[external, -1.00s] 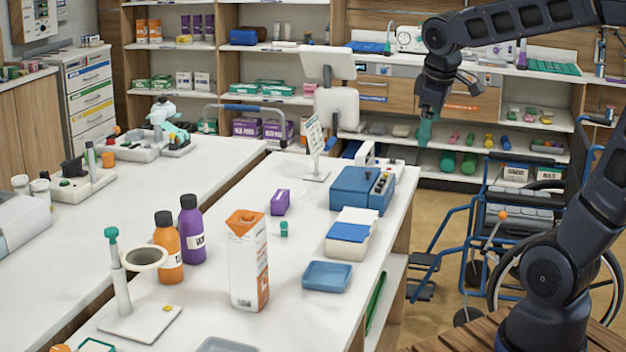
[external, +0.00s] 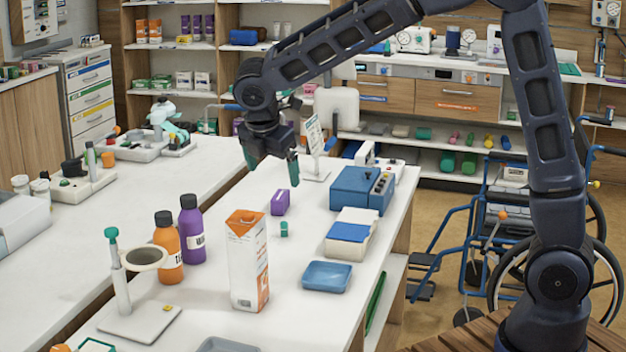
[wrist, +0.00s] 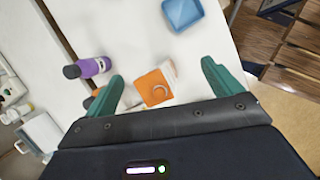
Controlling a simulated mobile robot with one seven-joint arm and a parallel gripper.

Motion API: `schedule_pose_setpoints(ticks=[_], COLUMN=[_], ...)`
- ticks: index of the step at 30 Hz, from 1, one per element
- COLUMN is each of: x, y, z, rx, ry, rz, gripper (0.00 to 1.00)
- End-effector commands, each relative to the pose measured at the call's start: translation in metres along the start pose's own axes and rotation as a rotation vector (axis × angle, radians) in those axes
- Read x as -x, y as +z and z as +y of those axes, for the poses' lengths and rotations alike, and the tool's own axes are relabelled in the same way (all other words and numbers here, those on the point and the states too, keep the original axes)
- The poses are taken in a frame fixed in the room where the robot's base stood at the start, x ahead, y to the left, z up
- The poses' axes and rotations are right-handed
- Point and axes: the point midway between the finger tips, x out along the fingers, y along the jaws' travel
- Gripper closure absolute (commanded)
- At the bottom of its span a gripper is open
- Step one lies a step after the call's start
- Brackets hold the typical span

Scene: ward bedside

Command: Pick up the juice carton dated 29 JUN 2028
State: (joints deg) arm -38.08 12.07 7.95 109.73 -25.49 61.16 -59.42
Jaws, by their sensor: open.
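A tall white and orange juice carton (external: 248,270) stands upright on the near part of the white table. No date can be read on it. In the wrist view the orange top of the carton (wrist: 153,88) shows between my green fingertips, below them and apart from them. My gripper (external: 270,163) is open and empty. In the external view it hangs in the air above the table, higher than the carton and beyond it. My gripper's two fingers (wrist: 162,80) are spread wide in the wrist view.
An orange bottle (external: 168,250) and a purple bottle (external: 191,230) stand close left of the carton. A blue tray (external: 327,276) lies to its right. A small purple box (external: 280,203) and a green item (external: 284,229) lie behind it. A ring stand (external: 140,320) is at front left.

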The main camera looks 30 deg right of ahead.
Motion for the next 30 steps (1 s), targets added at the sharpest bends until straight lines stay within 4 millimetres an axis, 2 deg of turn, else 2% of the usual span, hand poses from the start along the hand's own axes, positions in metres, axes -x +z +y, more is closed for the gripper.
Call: schedule_pose_setpoints(ticks=[1, 3, 6, 9, 14, 24, 30], x=[-0.005, -0.009, -0.015, -0.018, -0.024, -0.067, -0.079], y=[-0.020, -0.041, -0.063, -0.076, -0.082, -0.081, -0.080], z=[0.007, 0.016, 0.024, 0.028, 0.030, 0.030, 0.030], rx=[0.062, 0.138, 0.220, 0.268, 0.291, 0.289, 0.288], ry=[-0.002, 0.000, 0.001, 0.002, 0.002, 0.001, 0.003], rz=[-0.006, -0.016, -0.026, -0.033, -0.036, -0.036, -0.036], gripper=[0.09, 0.09, 0.09, 0.09, 0.09, 0.09, 0.09])
